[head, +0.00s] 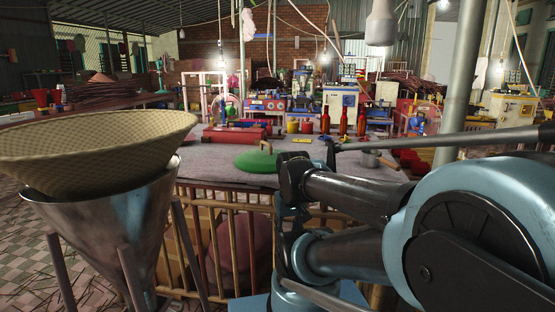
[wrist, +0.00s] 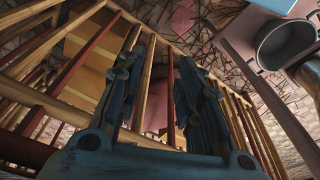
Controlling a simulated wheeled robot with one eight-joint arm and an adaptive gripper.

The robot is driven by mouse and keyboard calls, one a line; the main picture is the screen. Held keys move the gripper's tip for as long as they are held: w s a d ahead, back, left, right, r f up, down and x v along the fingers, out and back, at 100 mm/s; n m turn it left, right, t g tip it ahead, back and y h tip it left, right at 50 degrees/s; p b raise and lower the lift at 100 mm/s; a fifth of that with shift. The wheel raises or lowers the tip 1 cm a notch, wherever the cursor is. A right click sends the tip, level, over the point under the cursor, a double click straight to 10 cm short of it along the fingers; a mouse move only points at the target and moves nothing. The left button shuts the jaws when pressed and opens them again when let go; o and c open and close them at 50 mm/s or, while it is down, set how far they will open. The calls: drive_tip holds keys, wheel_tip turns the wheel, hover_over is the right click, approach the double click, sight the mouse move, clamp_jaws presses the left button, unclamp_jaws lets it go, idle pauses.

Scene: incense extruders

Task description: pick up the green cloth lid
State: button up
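The green cloth lid (head: 257,160) is a round, flat disc with a small raised knob. It lies on the grey-covered table (head: 208,166), near its front edge, in the head view. My gripper (wrist: 163,58) is open and empty in the wrist view, its two dark fingers apart in front of wooden slats. The lid is not seen in the wrist view. In the head view my arm reaches in from the right, and its dark wrist part is just right of the lid in the picture; the fingers are not clear there.
A wooden slatted rail (head: 228,240) runs below the table front. A large woven basket (head: 95,150) on a metal cone (head: 115,225) stands close at left. Red bottles (head: 343,120) and a red case (head: 234,134) stand behind the lid. A grey pot (wrist: 284,44) shows in the wrist view.

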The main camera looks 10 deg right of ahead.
drive_tip(key=shift+w+a, duration=0.1)
drive_tip(key=shift+a, duration=0.1)
drive_tip(key=o, duration=0.4)
drive_tip(key=shift+r, duration=0.15)
drive_tip(key=o, duration=1)
drive_tip(key=r, duration=0.1)
drive_tip(key=r+n, duration=0.1)
drive_tip(key=shift+w+d+r, duration=0.1)
drive_tip(key=shift+w+r, duration=0.1)
drive_tip(key=shift+r, duration=0.2)
drive_tip(key=shift+c, duration=0.2)
drive_tip(key=shift+o, duration=0.5)
drive_tip(key=w+r+n, duration=0.8)
drive_tip(key=w+r, duration=0.5)
drive_tip(key=r, duration=0.3)
drive_tip(key=shift+w+r+g, duration=0.15)
drive_tip(key=shift+g, duration=0.25)
drive_tip(key=w+r+n+g, duration=0.1)
drive_tip(key=w+r+n, duration=0.65)
drive_tip(key=w, duration=0.45)
drive_tip(key=w+r+n, duration=0.6)
drive_tip(key=w+r, duration=0.2)
drive_tip(key=w, duration=0.3)
hover_over(266, 144)
drive_tip(key=w, duration=0.2)
wheel_tip(266, 144, down, 11)
drive_tip(key=shift+f, duration=0.2)
drive_tip(key=shift+s+d+f, duration=0.1)
drive_tip(key=shift+s+f, duration=0.05)
drive_tip(key=shift+f, duration=2.65)
